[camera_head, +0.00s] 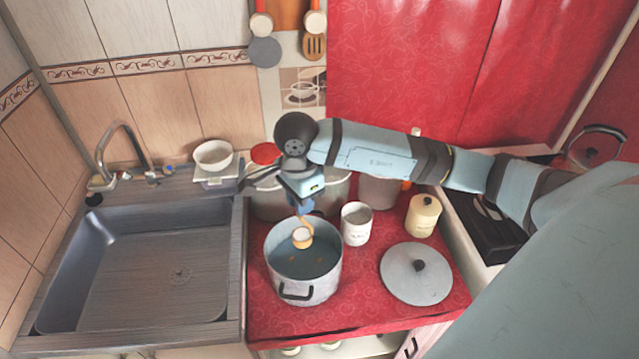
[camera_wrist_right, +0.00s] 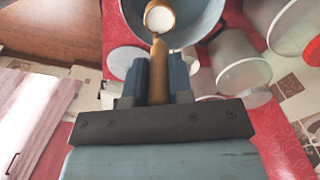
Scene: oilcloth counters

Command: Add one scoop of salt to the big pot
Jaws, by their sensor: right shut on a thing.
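The big pot (camera_head: 325,288) stands uncovered on the red counter, with dark liquid and a few orange bits inside. My right gripper (camera_head: 303,210) points down above its far rim, shut on the handle of a wooden scoop (camera_head: 302,242). The scoop's bowl is over the pot's opening and looks pale inside. In the right wrist view, the fingers (camera_wrist_right: 160,72) hold the handle from both sides, and the scoop bowl (camera_wrist_right: 159,18) shows a white fill, likely salt, in front of the pot (camera_wrist_right: 208,18). An open white canister (camera_head: 356,228) stands right of the pot. My left gripper is out of view.
A pot lid (camera_head: 417,274) lies on the counter at right. A lidded cream jar (camera_head: 423,217) stands behind it. Larger pots (camera_head: 270,203) stand behind the big pot, partly hidden by my arm. The sink (camera_head: 140,285) is at left; a bowl (camera_head: 212,155) sits on a scale.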

